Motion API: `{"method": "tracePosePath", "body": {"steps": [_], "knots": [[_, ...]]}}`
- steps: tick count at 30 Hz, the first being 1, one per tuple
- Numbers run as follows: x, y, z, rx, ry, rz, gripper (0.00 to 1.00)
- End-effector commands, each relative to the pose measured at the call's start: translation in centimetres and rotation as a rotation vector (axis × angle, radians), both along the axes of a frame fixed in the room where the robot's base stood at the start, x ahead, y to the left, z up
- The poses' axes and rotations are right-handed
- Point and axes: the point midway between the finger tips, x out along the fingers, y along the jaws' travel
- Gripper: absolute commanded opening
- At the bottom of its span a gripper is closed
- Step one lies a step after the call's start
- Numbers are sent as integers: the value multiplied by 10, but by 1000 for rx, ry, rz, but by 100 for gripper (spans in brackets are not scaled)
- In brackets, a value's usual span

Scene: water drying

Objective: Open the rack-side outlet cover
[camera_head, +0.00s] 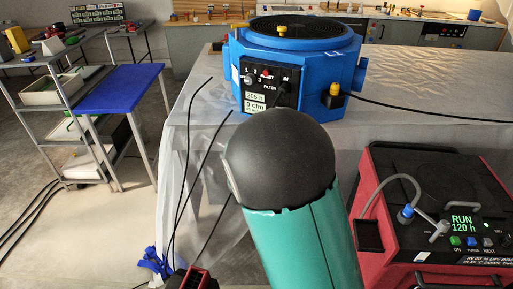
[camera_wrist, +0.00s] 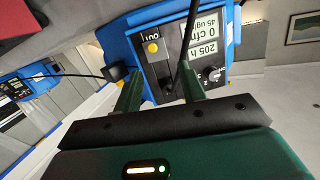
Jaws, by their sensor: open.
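The blue air machine (camera_head: 290,50) stands on the sheeted table, with a round black grille on top. Its front panel (camera_head: 268,87) carries a knob, small switches and a "205 h / 0 cfm" display. A short blue port (camera_head: 361,74) sticks out on its right side; a small dark part shows at its left edge, toward the rack. I cannot make out a cover there. In the wrist view my gripper (camera_wrist: 160,92) is open, its two green fingers apart before the panel (camera_wrist: 195,50), which appears upside down. The head view does not show my fingers; my arm blocks part of the scene.
A metal rack (camera_head: 62,100) and a blue-topped table (camera_head: 120,88) stand at the left. A red machine (camera_head: 440,225) reading "RUN 120 h" is at the right. Black cables hang at the sheeted table's left edge. Open floor lies between rack and table.

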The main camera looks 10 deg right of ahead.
Motion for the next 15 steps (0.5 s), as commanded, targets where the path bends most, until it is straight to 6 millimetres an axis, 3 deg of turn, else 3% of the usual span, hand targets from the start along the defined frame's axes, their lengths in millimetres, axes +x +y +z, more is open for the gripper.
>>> {"method": "tracePosePath", "body": {"steps": [15], "knots": [[-28,25,38,233,169,241,41]]}}
